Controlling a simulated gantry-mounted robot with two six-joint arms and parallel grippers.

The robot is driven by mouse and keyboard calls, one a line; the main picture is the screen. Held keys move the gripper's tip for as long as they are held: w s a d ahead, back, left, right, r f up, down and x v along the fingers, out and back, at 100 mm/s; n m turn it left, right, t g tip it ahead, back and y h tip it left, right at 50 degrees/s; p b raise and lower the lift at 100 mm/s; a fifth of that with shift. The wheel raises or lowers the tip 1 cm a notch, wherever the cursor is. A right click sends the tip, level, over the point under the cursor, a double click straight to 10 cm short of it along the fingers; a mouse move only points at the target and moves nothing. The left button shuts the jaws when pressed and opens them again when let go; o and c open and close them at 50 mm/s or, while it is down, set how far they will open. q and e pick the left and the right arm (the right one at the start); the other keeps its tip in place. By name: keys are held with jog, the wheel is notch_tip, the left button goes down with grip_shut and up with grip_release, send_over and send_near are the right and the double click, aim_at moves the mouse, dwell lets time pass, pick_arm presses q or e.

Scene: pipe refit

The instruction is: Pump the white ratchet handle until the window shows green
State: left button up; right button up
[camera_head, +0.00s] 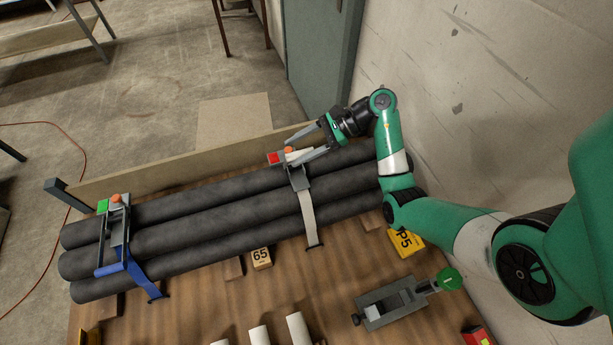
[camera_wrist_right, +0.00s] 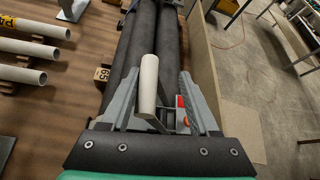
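The white ratchet handle (camera_head: 299,156) belongs to the ratchet on the grey strap (camera_head: 307,213) around the three dark pipes (camera_head: 220,202). Its window (camera_head: 274,158) shows red. My right gripper (camera_head: 297,150) is at this ratchet, with its fingers open. In the right wrist view, the white handle (camera_wrist_right: 149,82) stands up between the two spread fingers (camera_wrist_right: 165,78), nearer the left one. I cannot tell whether a finger touches it. The red window (camera_wrist_right: 180,101) shows beside the right finger. My left gripper is not in view.
A second ratchet with a blue strap (camera_head: 143,279) holds the pipes' left end; its window (camera_head: 102,206) is green. A wooden board (camera_head: 180,168) runs behind the pipes. In front are a block marked 65 (camera_head: 262,258), a grey clamp with a green knob (camera_head: 390,303), and white tubes (camera_head: 298,329).

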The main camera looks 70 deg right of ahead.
jog(key=shift+w+d, duration=0.1)
jog(key=shift+w+d+r+b, duration=0.2)
jog(key=shift+w+d+b, duration=0.3)
jog(key=shift+d+b, duration=0.1)
jog(key=shift+w+d+r+b, duration=0.2)
jog(key=shift+w+d+b, duration=0.25)
jog(key=shift+d, duration=0.1)
jog(key=w+d+b, duration=0.2)
jog(key=b, duration=0.1)
jog(key=shift+d, duration=0.25)
